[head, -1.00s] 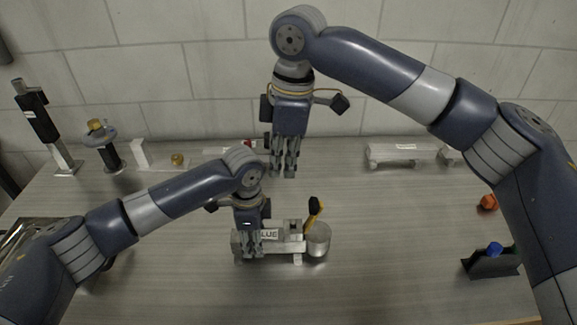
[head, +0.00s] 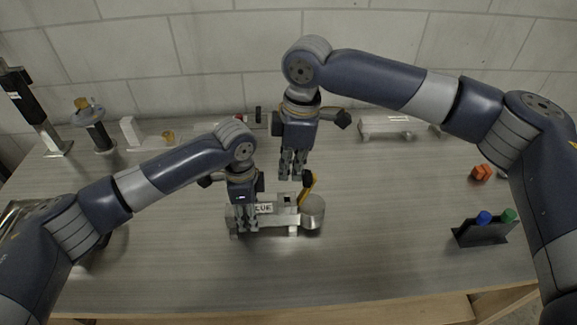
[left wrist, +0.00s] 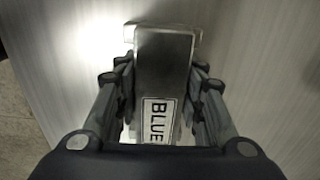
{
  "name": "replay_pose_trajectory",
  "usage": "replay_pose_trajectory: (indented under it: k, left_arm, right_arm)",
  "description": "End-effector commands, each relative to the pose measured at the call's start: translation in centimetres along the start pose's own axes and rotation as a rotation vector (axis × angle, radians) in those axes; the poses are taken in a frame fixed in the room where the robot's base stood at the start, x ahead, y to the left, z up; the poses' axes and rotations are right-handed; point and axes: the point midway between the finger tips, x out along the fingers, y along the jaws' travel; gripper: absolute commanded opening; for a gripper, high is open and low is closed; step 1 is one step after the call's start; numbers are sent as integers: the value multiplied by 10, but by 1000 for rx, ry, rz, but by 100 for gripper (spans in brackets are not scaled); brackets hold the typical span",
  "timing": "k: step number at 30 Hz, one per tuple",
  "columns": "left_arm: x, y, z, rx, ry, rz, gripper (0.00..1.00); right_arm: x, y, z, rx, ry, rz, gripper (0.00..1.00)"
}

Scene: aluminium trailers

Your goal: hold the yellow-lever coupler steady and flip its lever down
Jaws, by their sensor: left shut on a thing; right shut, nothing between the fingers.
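The coupler (head: 290,218) is a silver bar with a round cup at its right end, lying on the table in front of me. Its yellow lever (head: 307,190), with a black tip, stands up and leans slightly right. My left gripper (head: 247,226) is shut on the coupler's left part. In the left wrist view its fingers lie on both sides of the metal body (left wrist: 165,65), which carries a BLUE label (left wrist: 157,120). My right gripper (head: 291,177) is shut and empty, pointing down just left of the lever's tip; I cannot tell whether they touch.
A dark holder with blue and green caps (head: 482,232) and an orange piece (head: 480,173) are at the right. A silver coupler (head: 388,126) lies at the back right. Upright jacks (head: 95,127) stand at the back left. The table's front middle is clear.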

Motion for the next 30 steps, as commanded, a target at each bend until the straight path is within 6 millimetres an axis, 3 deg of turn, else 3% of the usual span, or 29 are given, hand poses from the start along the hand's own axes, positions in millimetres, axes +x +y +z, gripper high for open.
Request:
replay_pose_trajectory:
  k: [30]
  left_arm:
    - [0, -1, 2, -3, -2, -1, 1]
  right_arm:
    - [-2, 0, 22, 3, 180, -6, 0]
